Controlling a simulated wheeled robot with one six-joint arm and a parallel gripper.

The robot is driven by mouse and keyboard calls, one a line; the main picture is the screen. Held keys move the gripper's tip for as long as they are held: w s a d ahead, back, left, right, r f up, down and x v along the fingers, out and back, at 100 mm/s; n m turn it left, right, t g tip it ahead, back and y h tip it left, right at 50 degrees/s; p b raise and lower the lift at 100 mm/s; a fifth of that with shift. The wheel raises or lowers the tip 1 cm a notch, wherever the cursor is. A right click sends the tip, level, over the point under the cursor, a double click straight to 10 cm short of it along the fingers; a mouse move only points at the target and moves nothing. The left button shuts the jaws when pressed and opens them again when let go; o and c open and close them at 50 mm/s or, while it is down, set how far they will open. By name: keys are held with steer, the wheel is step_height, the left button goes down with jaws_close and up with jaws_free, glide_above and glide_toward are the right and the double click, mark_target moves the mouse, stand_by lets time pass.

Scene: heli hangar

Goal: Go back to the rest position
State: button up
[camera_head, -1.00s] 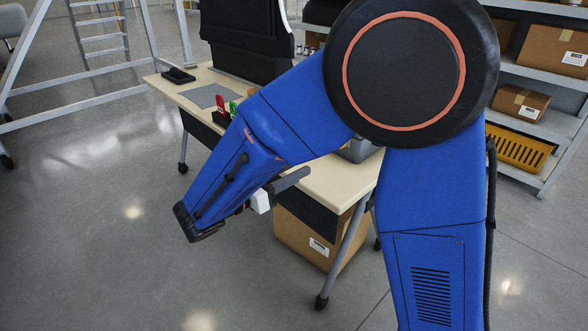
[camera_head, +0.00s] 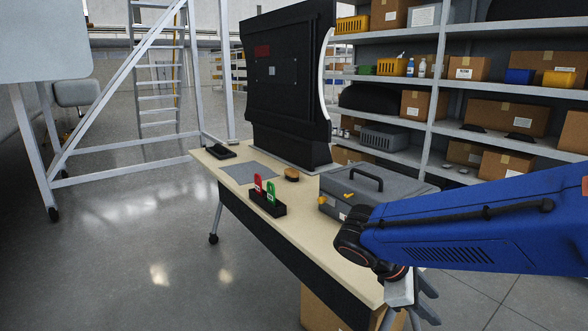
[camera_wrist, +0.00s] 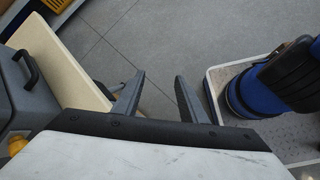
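My gripper (camera_wrist: 160,92) is open in the wrist view, its two dark fingers apart with only grey floor showing between them. In the head view my gripper (camera_head: 424,307) hangs low at the right, beside the right end of the workbench (camera_head: 318,236) and below my blue arm. The fingers touch nothing that I can see.
A grey toolbox (camera_head: 376,186) and a black holder (camera_head: 267,203) with a red and a green item stand on the bench. A cardboard box (camera_head: 322,308) sits under it. Shelves (camera_head: 440,128) stand behind. The floor at left (camera_head: 120,270) is clear.

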steer(key=s+m+t+y, duration=0.4)
steer(key=s+m+y, duration=0.4)
steer(key=m, duration=0.5)
steer(key=shift+s+r, duration=0.3)
steer(key=shift+s, duration=0.55)
steer(key=shift+a, duration=0.1)
stand_by(1.7)
